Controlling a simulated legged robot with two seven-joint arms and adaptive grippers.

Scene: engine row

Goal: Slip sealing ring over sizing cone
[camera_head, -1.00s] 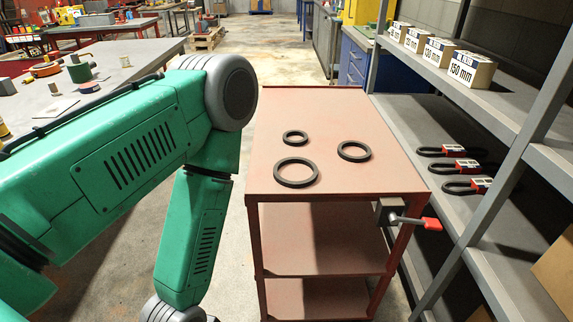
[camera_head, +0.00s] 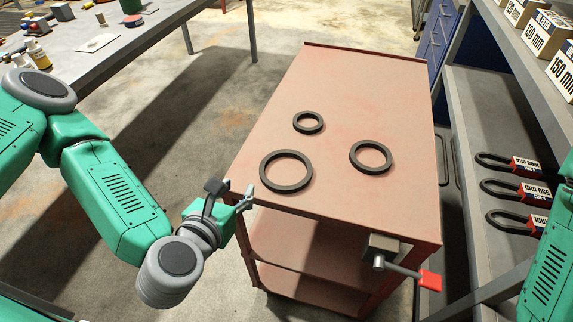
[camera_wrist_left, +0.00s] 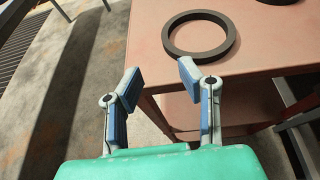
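Three dark sealing rings lie flat on the red cart top: a large ring (camera_head: 286,171) near the front left, a medium ring (camera_head: 371,157) to the right, and a small ring (camera_head: 308,122) farther back. My left gripper (camera_head: 247,197) is at the cart's front left edge, just short of the large ring. In the left wrist view its two fingers (camera_wrist_left: 160,78) are apart with nothing between them, and the large ring (camera_wrist_left: 201,50) lies beyond the fingertips. My right gripper is out of view; only part of its arm shows at the right edge. I see no sizing cone.
A grey shelf (camera_head: 490,110) on the right holds looped belts (camera_head: 510,190) and labelled boxes (camera_head: 545,35). A workbench (camera_head: 125,40) stands at the upper left.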

